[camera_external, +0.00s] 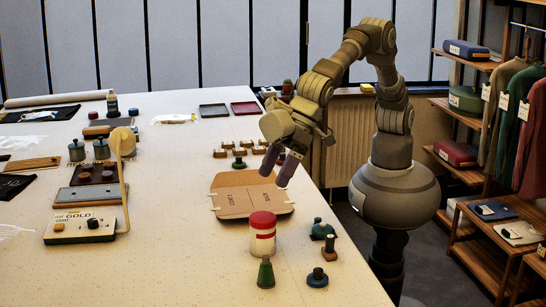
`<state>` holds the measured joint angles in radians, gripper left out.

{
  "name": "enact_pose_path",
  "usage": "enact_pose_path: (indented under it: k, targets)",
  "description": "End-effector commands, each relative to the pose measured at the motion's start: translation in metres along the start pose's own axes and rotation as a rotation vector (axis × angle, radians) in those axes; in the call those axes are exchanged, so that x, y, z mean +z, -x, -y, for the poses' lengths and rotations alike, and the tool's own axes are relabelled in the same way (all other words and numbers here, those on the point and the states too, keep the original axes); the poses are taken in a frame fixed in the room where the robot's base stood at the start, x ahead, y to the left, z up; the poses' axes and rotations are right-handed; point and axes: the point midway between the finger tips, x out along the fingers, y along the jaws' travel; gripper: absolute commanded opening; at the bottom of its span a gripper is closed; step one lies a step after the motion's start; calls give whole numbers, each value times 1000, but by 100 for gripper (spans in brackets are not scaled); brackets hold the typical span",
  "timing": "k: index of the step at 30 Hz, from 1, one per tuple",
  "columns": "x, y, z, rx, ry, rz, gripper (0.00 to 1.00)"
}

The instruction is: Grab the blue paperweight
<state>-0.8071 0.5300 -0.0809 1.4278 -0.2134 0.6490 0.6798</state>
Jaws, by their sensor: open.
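A small dark blue knobbed piece (317,278), which looks like the blue paperweight, stands on the table near its right front edge. My gripper (273,179) is open and points down over the brown cardboard sheet (240,203). It is farther back and to the left of the blue piece, well apart from it. Nothing shows between the fingers.
A red-and-white canister (263,234), a green cone (266,273), a dark green knobbed piece (322,229) and a small brown post (329,248) stand near the blue piece. Small wooden blocks (240,148) lie behind the cardboard. The left front tabletop (130,275) is clear.

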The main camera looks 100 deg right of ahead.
Motion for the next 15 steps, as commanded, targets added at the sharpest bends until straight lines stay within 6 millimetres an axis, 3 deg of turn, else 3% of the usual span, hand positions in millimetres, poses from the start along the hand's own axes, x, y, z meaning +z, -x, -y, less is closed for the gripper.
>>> enact_pose_path:
  k: [1,3,6,9,15]
  targets:
    - [36,-28,32,15,36,55,84]
    - [80,-58,61,38,66,107,84]
    - [126,-83,86,66,95,150,84]
    - [148,-96,96,80,109,167,84]
    - [157,-122,96,83,111,172,84]
